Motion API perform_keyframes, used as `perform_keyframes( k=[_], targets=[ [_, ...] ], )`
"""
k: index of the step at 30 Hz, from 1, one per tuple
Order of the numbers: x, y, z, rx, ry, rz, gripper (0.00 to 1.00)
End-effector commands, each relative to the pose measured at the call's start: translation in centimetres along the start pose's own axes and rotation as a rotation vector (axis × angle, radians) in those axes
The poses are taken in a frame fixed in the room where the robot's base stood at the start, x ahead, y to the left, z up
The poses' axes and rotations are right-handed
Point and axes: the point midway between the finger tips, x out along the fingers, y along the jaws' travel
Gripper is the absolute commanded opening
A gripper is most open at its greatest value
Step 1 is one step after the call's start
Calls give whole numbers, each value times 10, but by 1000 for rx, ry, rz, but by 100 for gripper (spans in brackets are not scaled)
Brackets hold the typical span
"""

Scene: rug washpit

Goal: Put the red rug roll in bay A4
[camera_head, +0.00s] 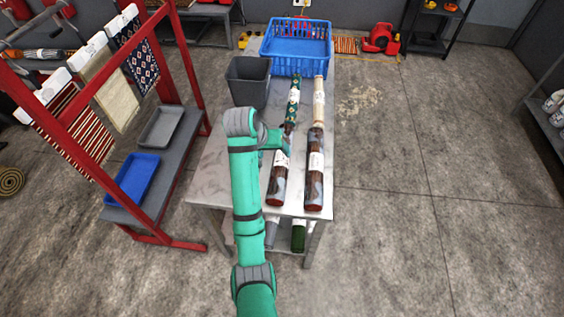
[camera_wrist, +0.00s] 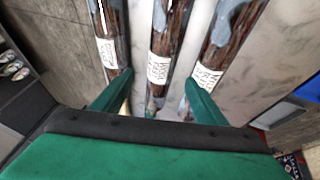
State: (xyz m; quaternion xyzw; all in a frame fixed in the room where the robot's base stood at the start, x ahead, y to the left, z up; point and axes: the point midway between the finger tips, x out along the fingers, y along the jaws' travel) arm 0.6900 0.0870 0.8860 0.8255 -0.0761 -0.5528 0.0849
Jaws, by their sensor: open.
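Dark red-brown rug rolls with grey patches and white labels lie lengthwise on a metal table (camera_head: 215,180). In the head view one roll (camera_head: 279,185) is partly behind my arm and another roll (camera_head: 315,185) lies to its right. The wrist view shows three such rolls: left (camera_wrist: 108,20), middle (camera_wrist: 172,35) and right (camera_wrist: 235,40). I cannot tell which is the red rug roll. My gripper (camera_wrist: 155,102) is open, its fingers either side of the middle roll in that view; contact cannot be told. In the head view my gripper (camera_head: 277,140) is partly hidden. No A4 marking is readable.
A green patterned roll (camera_head: 293,100) and a cream roll (camera_head: 319,95) lie farther back. A blue crate (camera_head: 297,60) and a dark bin (camera_head: 247,90) stand at the table's back. A red rack (camera_head: 182,60) with hanging rugs stands left. The floor right is mostly clear.

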Motion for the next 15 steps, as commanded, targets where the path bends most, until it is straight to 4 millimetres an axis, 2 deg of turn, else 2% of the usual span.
perform_keyframes(
  k=[9,15],
  targets=[
    [43,0,1,1,-6,0,66],
    [56,0,1,1,-3,0,66]
  ],
)
